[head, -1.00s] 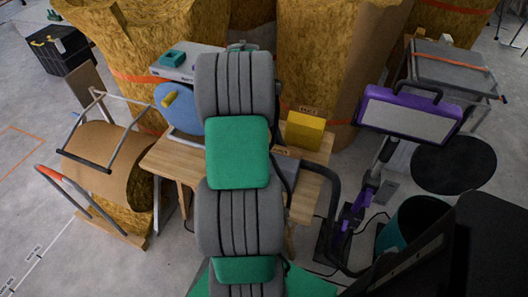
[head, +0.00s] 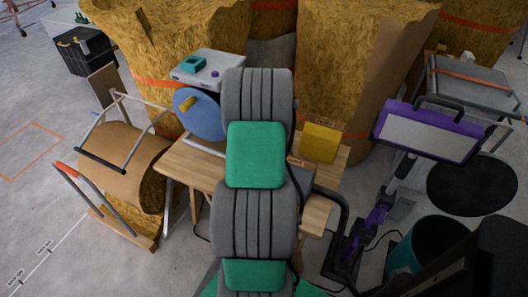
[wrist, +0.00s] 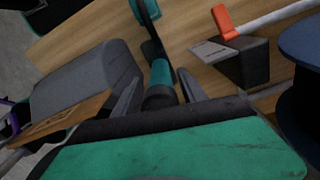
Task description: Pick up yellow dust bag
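The yellow dust bag (head: 320,143) is a boxy yellow block at the right end of the wooden table (head: 188,165) in the head view, with small brown labels behind and in front of it. I cannot make it out in the wrist view. My grey and green arm covers the middle of the table and hides my gripper in the head view. In the wrist view the two dark fingers of my gripper (wrist: 160,92) are apart. A teal and black tool (wrist: 160,80) shows between and beyond them; nothing appears gripped.
A grey block (wrist: 90,78) and an orange-ended tool (wrist: 224,22) are near my gripper. A blue disc (head: 200,113) stands at the table's left. A purple-framed panel (head: 428,130) and a teal bin (head: 415,245) are at right. Floor is open at far left.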

